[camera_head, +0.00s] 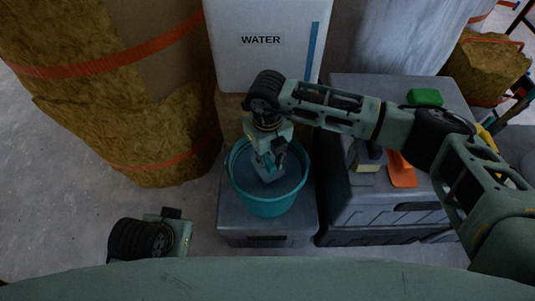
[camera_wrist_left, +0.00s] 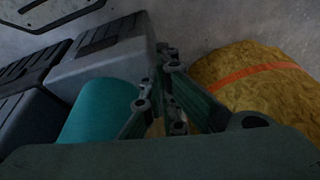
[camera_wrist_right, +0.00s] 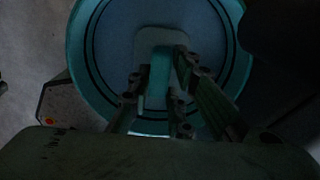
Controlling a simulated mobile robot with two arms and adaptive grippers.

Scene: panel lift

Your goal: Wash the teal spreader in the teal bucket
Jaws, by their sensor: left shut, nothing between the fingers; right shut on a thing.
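The teal bucket (camera_head: 262,207) stands on a grey case in the middle of the head view, with dark bluish water (camera_head: 290,180) inside. My right gripper (camera_head: 268,160) points down over the bucket's opening and is shut on the teal spreader. In the right wrist view the spreader's teal handle (camera_wrist_right: 160,72) lies between the fingers, and its pale plate (camera_wrist_right: 150,42) lies within the bucket's rim. I cannot tell how deep the plate sits. My left gripper (camera_wrist_left: 170,85) is shut and empty, and the bucket's side (camera_wrist_left: 100,108) shows left of it.
A white water container (camera_head: 266,60) stands behind the bucket. A grey toolbox (camera_head: 385,205) to the right bears a green block (camera_head: 425,97), an orange tool (camera_head: 401,170) and a pale-bladed tool (camera_head: 364,170). Yellow insulation rolls (camera_head: 160,125) stand at left.

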